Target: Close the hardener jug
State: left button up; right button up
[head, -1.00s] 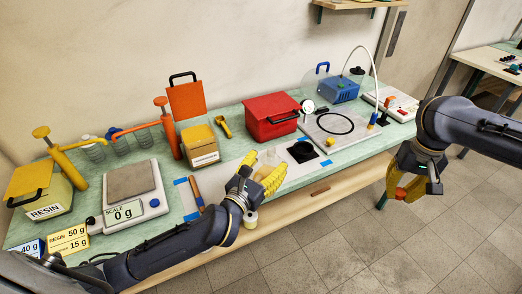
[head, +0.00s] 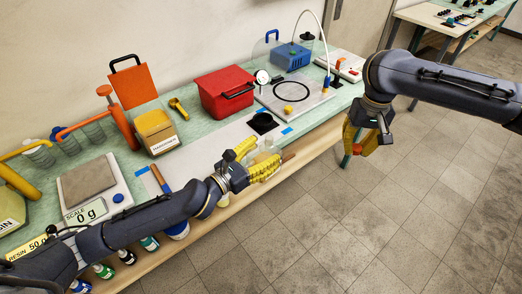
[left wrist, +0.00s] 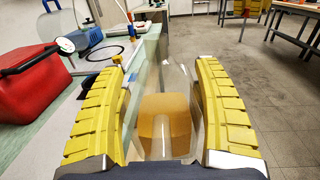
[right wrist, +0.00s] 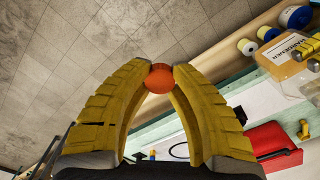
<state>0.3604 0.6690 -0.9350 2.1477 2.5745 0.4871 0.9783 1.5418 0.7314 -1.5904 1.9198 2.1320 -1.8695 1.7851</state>
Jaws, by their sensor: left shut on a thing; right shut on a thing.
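The jug also shows in the right wrist view (right wrist: 287,52). My right gripper (head: 362,143) is shut on a small round orange-red thing (right wrist: 160,78), out over the floor right of the bench.
An orange pump (head: 118,118) stands left of the jug, and a scale (head: 88,180) further left. The red box (head: 225,93), a yellow tool (head: 178,107) and a plate with a black ring (head: 290,92) lie to the right.

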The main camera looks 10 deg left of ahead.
jog(key=shift+r, duration=0.1)
jog(key=shift+w+a+r, duration=0.1)
jog(key=shift+a+r, duration=0.1)
jog(key=shift+a, duration=0.15)
jog(key=w+a+r+n, duration=0.2)
jog(key=a+r, duration=0.2)
jog(key=a, duration=0.7)
notch_tip(320, 180, up, 3)
send_over(270, 137)
jog(key=shift+r+n, duration=0.15)
jog(key=shift+n, duration=0.15)
jog(key=shift+f, duration=1.95)
